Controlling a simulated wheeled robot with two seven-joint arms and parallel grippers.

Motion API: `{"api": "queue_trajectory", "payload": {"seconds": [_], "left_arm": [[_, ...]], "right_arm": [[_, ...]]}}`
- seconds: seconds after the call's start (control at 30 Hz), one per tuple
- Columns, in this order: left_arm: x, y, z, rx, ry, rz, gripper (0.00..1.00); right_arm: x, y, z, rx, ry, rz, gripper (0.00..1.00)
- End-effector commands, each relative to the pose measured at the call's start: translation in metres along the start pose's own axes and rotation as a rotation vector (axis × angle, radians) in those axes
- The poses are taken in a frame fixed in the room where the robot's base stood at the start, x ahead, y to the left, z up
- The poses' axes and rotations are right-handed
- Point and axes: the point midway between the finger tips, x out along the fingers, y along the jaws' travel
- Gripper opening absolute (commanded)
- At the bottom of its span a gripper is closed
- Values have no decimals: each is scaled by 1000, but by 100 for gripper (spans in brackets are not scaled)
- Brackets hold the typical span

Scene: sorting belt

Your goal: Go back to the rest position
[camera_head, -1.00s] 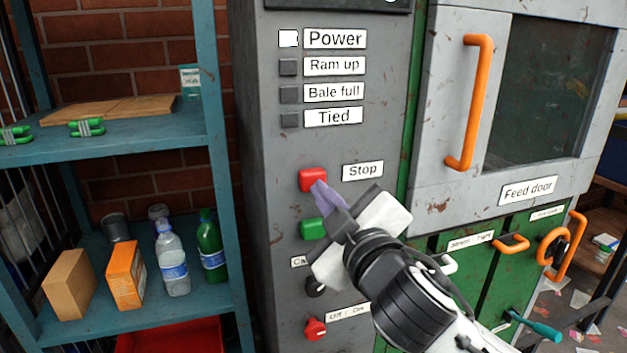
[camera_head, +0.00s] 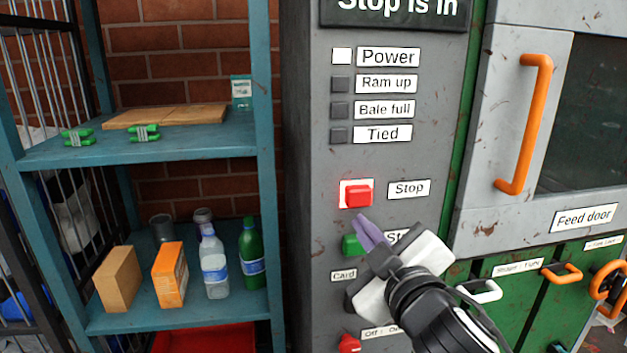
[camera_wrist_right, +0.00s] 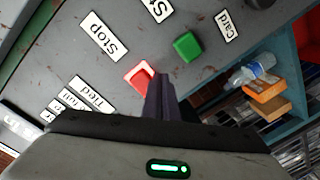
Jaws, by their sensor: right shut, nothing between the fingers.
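My right gripper (camera_head: 366,226) is shut and empty, its purple fingers together in front of the grey control panel (camera_head: 310,130). In the head view its tips show just below the red Stop button (camera_head: 358,195) and over the right part of the green button (camera_head: 351,244). In the right wrist view the gripper (camera_wrist_right: 161,82) points at the panel, its tips beside the red button (camera_wrist_right: 139,76); the green button (camera_wrist_right: 187,46) lies to the right. I cannot tell whether the tips touch the panel. My left gripper is not in view.
A blue shelf (camera_head: 265,120) with bottles, boxes and green-tied bundles stands left of the panel. On the right are the feed door's orange handle (camera_head: 527,125) and a green cabinet front (camera_head: 540,310) with more handles. A red knob (camera_head: 349,344) sits low on the panel.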

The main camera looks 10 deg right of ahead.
Motion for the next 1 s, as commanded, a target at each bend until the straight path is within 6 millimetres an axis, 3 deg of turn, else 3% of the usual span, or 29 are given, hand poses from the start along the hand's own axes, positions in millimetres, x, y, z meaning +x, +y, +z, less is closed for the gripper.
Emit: {"api": "queue_trajectory", "payload": {"seconds": [0.17, 0.27, 0.47, 0.6, 0.8, 0.9, 1.0], "left_arm": [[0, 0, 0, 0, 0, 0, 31], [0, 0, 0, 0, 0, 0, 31], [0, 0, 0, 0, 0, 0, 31], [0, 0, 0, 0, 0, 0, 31], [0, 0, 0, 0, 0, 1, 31], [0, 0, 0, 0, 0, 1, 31], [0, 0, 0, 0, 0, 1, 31]], "right_arm": [[-2, -82, 72, 122, -103, -170, 0], [-17, -135, 121, 221, -176, -266, 0], [-81, -232, 221, 439, -350, -401, 0], [-144, -283, 282, 575, -480, -440, 0], [-218, -320, 332, 693, -609, -442, 0], [-235, -326, 342, 718, -638, -437, 0], [-240, -328, 345, 726, -646, -435, 0]]}}
